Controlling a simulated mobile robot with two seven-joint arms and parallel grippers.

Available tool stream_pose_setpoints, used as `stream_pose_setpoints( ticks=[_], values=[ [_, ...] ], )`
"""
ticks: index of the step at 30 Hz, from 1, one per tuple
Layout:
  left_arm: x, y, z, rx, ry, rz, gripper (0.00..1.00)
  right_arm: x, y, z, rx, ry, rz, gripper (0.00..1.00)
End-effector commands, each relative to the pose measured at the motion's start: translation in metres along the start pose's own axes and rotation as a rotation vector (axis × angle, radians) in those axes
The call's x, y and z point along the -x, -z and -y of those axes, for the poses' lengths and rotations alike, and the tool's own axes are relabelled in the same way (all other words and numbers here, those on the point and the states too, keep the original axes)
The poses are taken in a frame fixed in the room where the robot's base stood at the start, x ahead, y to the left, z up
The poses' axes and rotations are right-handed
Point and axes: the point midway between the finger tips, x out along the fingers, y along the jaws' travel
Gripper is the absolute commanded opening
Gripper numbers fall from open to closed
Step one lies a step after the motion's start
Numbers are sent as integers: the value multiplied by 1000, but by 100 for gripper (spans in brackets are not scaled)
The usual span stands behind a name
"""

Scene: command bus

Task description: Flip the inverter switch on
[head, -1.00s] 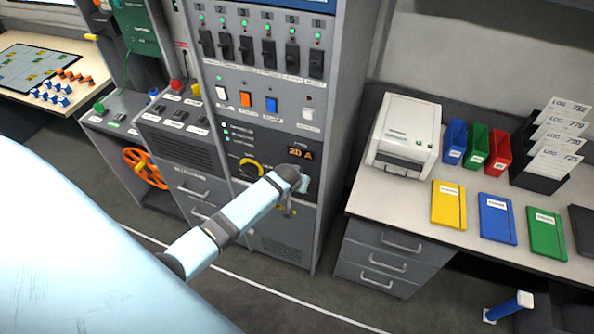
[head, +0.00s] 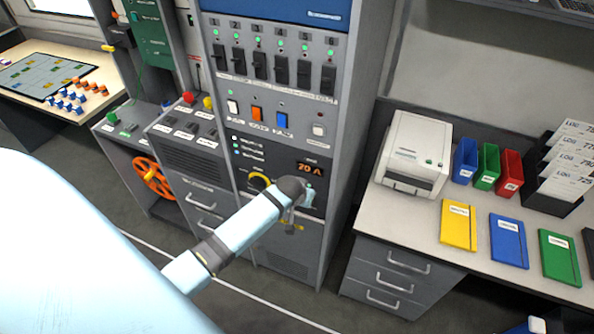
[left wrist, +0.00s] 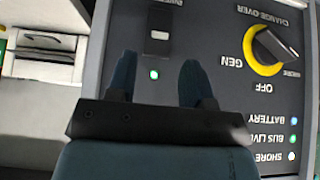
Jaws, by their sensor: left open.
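In the left wrist view, which is upside down, a small rocker switch (left wrist: 160,20) with a dark body and a pale end sits on the grey panel. Its label is cut off at the top edge, so I cannot confirm that it is the inverter switch. A green light (left wrist: 153,74) glows beside it. My left gripper (left wrist: 160,57) is open, its fingertips apart just short of the switch, with nothing between them. In the head view my left gripper (head: 308,197) is at the panel below the orange readout and hides that spot. My right gripper is not in view.
The yellow-ringed changeover knob (left wrist: 268,52) is close beside my gripper, with status lights (left wrist: 292,138) near it. Above are the white, orange and blue rockers (head: 257,114) and several black breakers (head: 281,69). A desk with a printer (head: 415,150) stands right.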

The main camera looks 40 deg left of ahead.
Motion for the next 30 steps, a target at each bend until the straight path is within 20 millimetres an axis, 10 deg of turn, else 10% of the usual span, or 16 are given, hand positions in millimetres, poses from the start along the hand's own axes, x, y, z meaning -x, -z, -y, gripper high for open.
stream_pose_setpoints(
  ticks=[12, 30],
  values=[
    [74, 0, 0, -1, 0, 0, 47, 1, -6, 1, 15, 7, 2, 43],
    [80, 0, 0, 0, 0, 0, 47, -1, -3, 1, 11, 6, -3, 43]
  ],
)
